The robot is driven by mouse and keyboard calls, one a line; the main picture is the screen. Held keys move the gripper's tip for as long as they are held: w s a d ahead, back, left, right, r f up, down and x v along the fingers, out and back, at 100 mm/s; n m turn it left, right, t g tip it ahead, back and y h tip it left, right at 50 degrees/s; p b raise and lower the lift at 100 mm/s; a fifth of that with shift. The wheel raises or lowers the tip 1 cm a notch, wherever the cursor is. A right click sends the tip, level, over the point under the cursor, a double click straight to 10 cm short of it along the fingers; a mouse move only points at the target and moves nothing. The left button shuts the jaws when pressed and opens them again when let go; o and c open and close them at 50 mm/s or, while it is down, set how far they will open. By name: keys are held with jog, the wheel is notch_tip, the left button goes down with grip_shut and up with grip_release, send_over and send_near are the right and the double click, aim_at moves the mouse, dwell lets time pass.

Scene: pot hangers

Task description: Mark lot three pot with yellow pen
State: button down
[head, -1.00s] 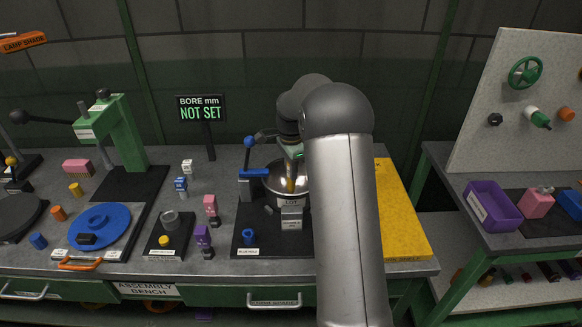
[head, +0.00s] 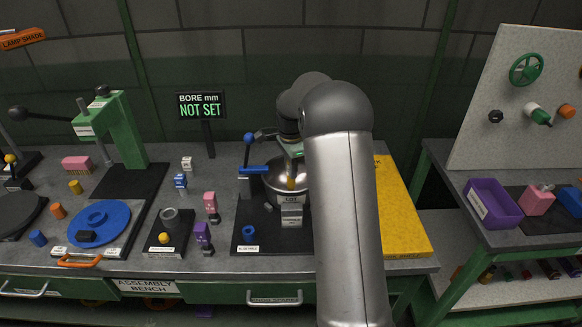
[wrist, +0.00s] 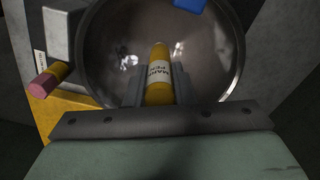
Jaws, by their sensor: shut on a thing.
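The yellow marking pen (wrist: 159,62) is clamped between the jaws of my gripper (wrist: 157,92). Its white label faces the wrist camera and its tip points over the inside of a shiny metal pot (wrist: 110,60). In the head view the pot (head: 272,181) sits on a dark base on the bench, with a white plate reading LOT at its front; the number is too small to read. The pen also shows there as a small yellow part (head: 291,183) at the pot's mouth. My arm hides the pot's right side. Whether the pen touches the pot cannot be told.
A blue lever (head: 253,169) stands close at the pot's left. A grey labelled block (head: 291,216) is in front of it. Small pink and purple figures (head: 210,202) stand further left. A yellow board (head: 400,215) lies to the right. A display (head: 202,106) reads BORE mm NOT SET.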

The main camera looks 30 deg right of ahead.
jog(key=shift+f, duration=0.5)
dwell(1.2)
notch_tip(320, 180, up, 16)
jog(key=p, duration=1)
dwell(0.6)
dwell(0.4)
jog(key=s+a+f+n+b, duration=0.1)
jog(key=s+a+f+n, duration=0.3)
jog(key=a+n, duration=0.4)
jog(key=s+a+f+n+b, duration=0.1)
jog(key=s+a+f+n, duration=0.4)
jog(key=a+n, duration=0.4)
jog(key=shift+s+a+f+n, duration=0.15)
jog(key=shift+s+n, duration=0.4)
jog(key=shift+n, duration=0.15)
